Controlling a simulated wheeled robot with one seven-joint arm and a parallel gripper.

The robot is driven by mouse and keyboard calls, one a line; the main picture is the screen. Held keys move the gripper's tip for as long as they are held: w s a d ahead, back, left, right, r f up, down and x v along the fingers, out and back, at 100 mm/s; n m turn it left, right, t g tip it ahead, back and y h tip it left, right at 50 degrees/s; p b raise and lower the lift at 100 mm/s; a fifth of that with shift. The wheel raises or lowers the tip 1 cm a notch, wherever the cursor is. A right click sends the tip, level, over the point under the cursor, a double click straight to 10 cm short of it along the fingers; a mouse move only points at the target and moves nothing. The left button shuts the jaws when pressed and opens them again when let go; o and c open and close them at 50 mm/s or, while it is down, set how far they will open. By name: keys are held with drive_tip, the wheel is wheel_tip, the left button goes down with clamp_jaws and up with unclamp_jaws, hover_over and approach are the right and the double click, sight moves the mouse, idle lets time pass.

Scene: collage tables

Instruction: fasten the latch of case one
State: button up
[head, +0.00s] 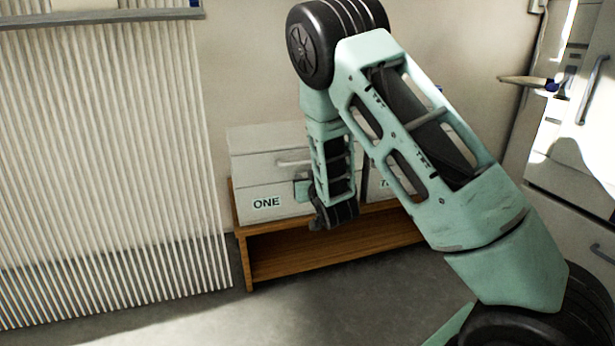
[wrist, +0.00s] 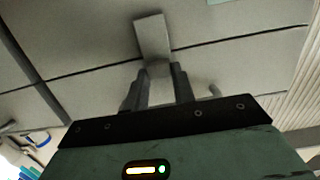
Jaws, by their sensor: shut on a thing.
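Case one (head: 266,203) is a pale grey box labelled ONE, on a low wooden bench. My gripper (wrist: 158,85) is at the right part of its front, pointing at the case. In the head view my forearm and wrist cover that part of the front. In the wrist view the latch (wrist: 152,33) is a grey tab lying across the dark seam of the case front. My two fingers are shut on the latch's near, narrower part. I cannot tell whether it is fastened.
The wooden bench (head: 262,259) has an open space below. A second case (head: 379,187) stands just right of case one, mostly hidden by my arm. A ribbed white curtain (head: 105,170) is on the left. White cabinets (head: 577,160) stand on the right.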

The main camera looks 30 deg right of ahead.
drive_tip(key=shift+w, duration=0.1)
drive_tip(key=o, duration=1)
drive_tip(key=shift+p+v, duration=7.6)
drive_tip(key=shift+v, duration=1.1)
